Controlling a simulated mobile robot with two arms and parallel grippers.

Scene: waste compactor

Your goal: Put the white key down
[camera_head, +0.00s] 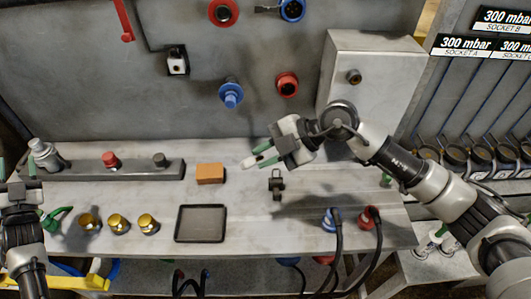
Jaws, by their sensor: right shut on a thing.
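My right gripper (264,155) is above the workbench, left of the grey box. It is shut on the white key (249,163). Only a small pale end of the key shows beyond the fingers; the rest is hidden by them. The key is held clear of the bench top (245,195). My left gripper (16,168) is at the far left edge, near the left end of the bench. Its green fingertips are apart and nothing shows between them.
An orange block (210,173), a dark tray (201,224), a small black fixture (277,184) and several brass knobs (117,223) are on the bench. A button strip (135,170) runs behind. Cabled blue and red plugs (368,217) stand front right. A grey box (370,85) stands behind.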

